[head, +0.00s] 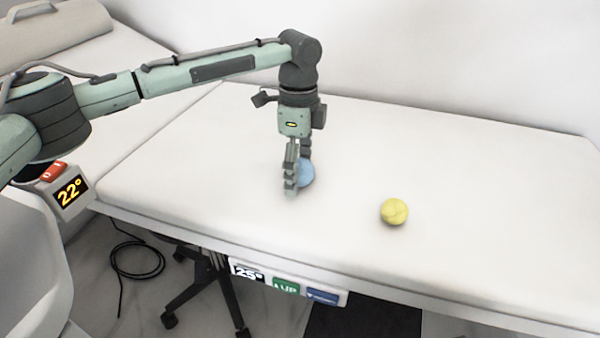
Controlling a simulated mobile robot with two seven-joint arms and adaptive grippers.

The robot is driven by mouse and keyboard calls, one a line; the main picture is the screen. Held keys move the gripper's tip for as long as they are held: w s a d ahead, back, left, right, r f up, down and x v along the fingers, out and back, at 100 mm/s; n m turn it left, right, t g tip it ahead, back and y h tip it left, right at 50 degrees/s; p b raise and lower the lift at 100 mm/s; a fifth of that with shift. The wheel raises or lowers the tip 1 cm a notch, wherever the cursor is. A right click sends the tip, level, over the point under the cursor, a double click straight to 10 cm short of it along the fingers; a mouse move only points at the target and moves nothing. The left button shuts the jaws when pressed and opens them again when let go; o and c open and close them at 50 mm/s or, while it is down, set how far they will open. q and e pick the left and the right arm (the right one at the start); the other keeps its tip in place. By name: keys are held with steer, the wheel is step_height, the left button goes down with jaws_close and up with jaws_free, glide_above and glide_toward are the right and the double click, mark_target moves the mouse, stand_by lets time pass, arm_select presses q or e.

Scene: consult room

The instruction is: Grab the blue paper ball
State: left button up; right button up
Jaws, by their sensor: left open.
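The blue paper ball (307,174) rests on the white padded table. My left gripper (298,178) points straight down at it, with its fingers low beside the ball. The near finger hides the ball's left part, and the other finger shows behind it. The gripper is open, with the ball at least partly between its fingers; whether a finger touches it I cannot tell. My right gripper is not in view.
A yellow paper ball (394,211) lies on the table to the right. The table top (480,190) is otherwise clear. A control panel (287,287) hangs on its front edge. A black wheeled stand (205,285) and a cable (137,260) are on the floor.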

arm_select(q)
steer(key=c, duration=0.8)
steer(key=shift+c, duration=0.2)
